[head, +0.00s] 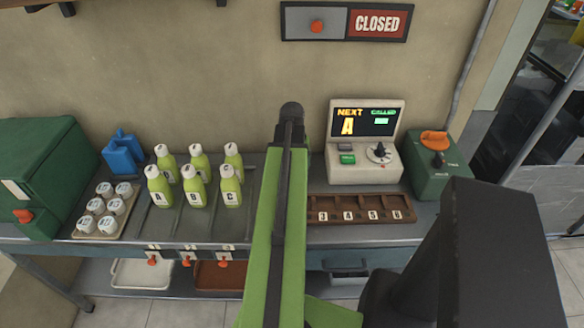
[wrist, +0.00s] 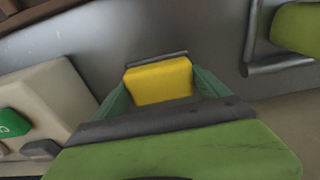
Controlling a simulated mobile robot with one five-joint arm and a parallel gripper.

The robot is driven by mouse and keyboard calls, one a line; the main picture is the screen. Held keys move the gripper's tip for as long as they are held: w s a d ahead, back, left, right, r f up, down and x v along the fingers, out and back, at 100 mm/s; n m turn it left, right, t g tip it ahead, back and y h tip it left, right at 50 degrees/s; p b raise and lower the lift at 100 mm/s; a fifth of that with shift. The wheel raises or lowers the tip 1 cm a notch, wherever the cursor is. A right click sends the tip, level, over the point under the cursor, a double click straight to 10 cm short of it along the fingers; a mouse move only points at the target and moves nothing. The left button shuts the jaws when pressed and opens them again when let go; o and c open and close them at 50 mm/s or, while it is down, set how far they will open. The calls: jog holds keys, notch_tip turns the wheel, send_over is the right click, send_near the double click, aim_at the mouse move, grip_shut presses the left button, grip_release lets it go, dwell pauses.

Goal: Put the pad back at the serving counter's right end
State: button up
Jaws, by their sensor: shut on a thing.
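In the wrist view, a yellow block that looks like the pad (wrist: 160,80) sits between the two green fingers of my gripper (wrist: 162,84). My gripper is shut on it, and the grey metal counter surface shows beyond it. I cannot tell the pad's height above the counter. In the head view, the serving counter (head: 330,234) runs across the picture, and its right end is partly hidden by my dark arm part. My green arm reaches over the counter's middle and hides the gripper and pad there.
A cream console (head: 365,172) with a screen stands right of my arm, with a brown numbered tray (head: 358,207) before it. A green box with an orange top (head: 437,165) is farther right. Several green bottles (head: 195,190) stand left, beside metal rails.

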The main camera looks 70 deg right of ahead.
jog(key=shift+f, duration=0.2)
jog(key=o, duration=1.4)
jog(key=shift+r, duration=0.1)
jog(key=shift+r, duration=0.1)
jog(key=r+p, duration=0.4)
jog(key=a+r+p, duration=0.1)
jog(key=r+p, duration=0.7)
jog(key=shift+s+a+r, duration=0.1)
jog(key=shift+s+a, duration=0.05)
jog(key=shift+s, duration=0.1)
